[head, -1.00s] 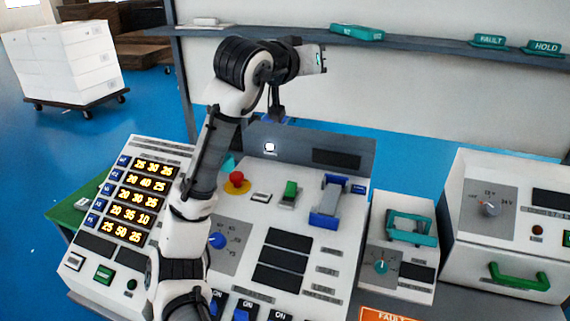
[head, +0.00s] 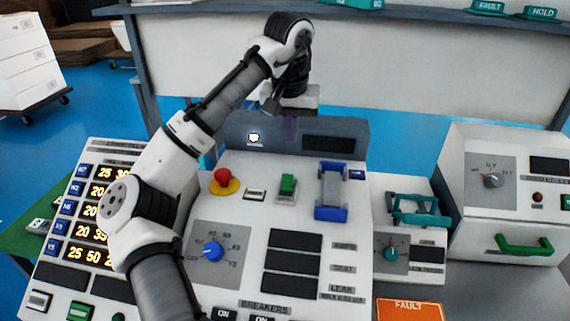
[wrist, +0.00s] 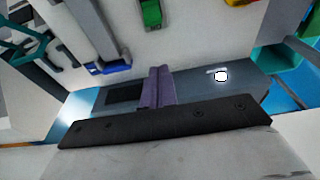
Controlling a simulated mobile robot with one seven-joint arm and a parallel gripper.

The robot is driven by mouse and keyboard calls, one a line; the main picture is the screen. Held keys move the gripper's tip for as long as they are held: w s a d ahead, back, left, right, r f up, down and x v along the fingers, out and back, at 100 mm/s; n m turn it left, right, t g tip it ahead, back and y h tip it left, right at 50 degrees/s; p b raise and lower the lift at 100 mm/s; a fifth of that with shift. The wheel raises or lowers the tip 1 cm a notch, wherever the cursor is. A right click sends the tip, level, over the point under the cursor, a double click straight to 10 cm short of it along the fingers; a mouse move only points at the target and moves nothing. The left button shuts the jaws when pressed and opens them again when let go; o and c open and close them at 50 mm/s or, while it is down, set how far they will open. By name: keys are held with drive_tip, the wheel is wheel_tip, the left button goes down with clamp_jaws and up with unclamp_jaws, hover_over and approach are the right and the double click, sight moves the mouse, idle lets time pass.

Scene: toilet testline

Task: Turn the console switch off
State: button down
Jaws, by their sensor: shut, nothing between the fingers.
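The console (head: 300,225) has a sloped white face with a dark upright panel behind it. A green rocker switch (head: 287,187) sits on the face, between a red mushroom button (head: 222,177) and a large grey lever with blue ends (head: 332,190). My gripper (head: 290,128) hangs above and in front of the dark panel, apart from the controls. Its purple fingers (wrist: 155,88) are shut and empty in the wrist view. The green switch (wrist: 151,13) shows there at the top edge.
A blue rotary knob (head: 212,251) and BREAKERS switches sit lower on the console. A lit white mark (head: 254,138) is on the dark panel. A smaller box with a teal handle (head: 420,212) and another with a green handle (head: 524,246) stand right. A shelf (head: 420,14) runs behind.

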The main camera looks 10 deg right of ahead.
sight(287, 180)
drive_tip(key=shift+d, duration=0.1)
drive_tip(key=f, duration=0.3)
drive_tip(key=w+f, duration=0.1)
drive_tip(key=f, duration=0.2)
drive_tip(key=f+p, duration=0.1)
drive_tip(key=f, duration=0.2)
drive_tip(key=shift+w+d, duration=0.25)
drive_tip(key=shift+s+f+p, duration=0.1)
drive_tip(key=shift+s+p, duration=0.05)
drive_tip(key=shift+p, duration=0.15)
drive_tip(key=shift+s+a+r+p, duration=0.15)
drive_tip(key=shift+s+a+r, duration=0.05)
drive_tip(key=shift+s, duration=0.25)
drive_tip(key=shift+s+a+r+p, duration=0.2)
drive_tip(key=shift+s, duration=0.3)
drive_tip(key=shift+s+a+r+p, duration=0.15)
drive_tip(key=shift+s+a+r, duration=0.05)
drive_tip(key=shift+s, duration=0.25)
drive_tip(key=shift+f+t+b, duration=0.1)
drive_tip(key=shift+t+b, duration=0.2)
drive_tip(key=shift+b, duration=0.05)
